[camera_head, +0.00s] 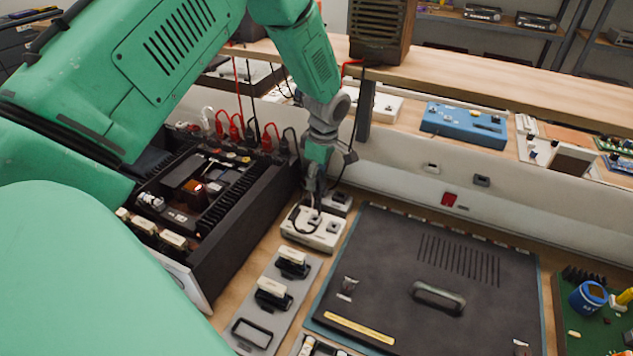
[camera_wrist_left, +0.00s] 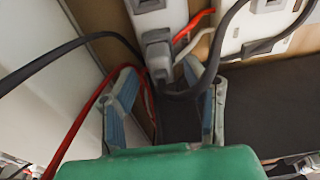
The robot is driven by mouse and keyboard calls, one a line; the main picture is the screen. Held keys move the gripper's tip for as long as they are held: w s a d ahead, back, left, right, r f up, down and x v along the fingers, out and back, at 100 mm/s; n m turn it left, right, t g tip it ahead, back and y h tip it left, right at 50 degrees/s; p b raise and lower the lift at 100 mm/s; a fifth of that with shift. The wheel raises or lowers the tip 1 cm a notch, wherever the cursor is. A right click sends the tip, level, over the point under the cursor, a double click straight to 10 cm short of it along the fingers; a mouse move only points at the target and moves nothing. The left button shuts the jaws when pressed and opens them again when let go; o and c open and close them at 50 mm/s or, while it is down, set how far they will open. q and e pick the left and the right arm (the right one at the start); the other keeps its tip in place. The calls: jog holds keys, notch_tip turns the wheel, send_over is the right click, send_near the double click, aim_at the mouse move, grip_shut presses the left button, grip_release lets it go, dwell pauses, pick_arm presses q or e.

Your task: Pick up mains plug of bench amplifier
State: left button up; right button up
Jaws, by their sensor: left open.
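The bench amplifier (camera_head: 248,205) is the open black chassis at the left, with a small red light inside. My left gripper (camera_head: 314,185) reaches down just right of its back corner, above a pale socket block (camera_head: 325,236). In the left wrist view the left gripper (camera_wrist_left: 168,88) has its fingers apart. A grey plug-like piece (camera_wrist_left: 157,58) shows between and just beyond the fingertips, with a dark cable beside it. It looks like the mains plug, but I cannot tell if the fingers touch it. My right gripper is not in view.
A dark panel with a handle (camera_head: 438,298) lies to the right. A grey plate with black-and-cream parts (camera_head: 257,331) lies in front. Red and black leads (camera_head: 238,128) stand along the amplifier's back. A raised wooden shelf (camera_head: 500,84) runs behind, and a red cable (camera_wrist_left: 78,130) passes beside the left finger.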

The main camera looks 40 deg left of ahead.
pick_arm(q)
jog(key=shift+d+f, duration=0.2)
jog(key=shift+f, duration=0.35)
jog(key=shift+d+f, duration=0.1)
jog(key=shift+d, duration=0.2)
jog(key=shift+w+d, duration=0.1)
jog(key=shift+d, duration=0.4)
jog(key=shift+d+r, duration=0.1)
jog(key=shift+r, duration=0.1)
jog(key=shift+c, duration=0.9)
jog(key=c, duration=0.7)
jog(key=shift+a+f, duration=0.2)
jog(key=shift+a, duration=0.5)
grip_shut()
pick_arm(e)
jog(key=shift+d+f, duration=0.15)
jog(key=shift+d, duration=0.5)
pick_arm(q)
jog(key=shift+d, duration=0.1)
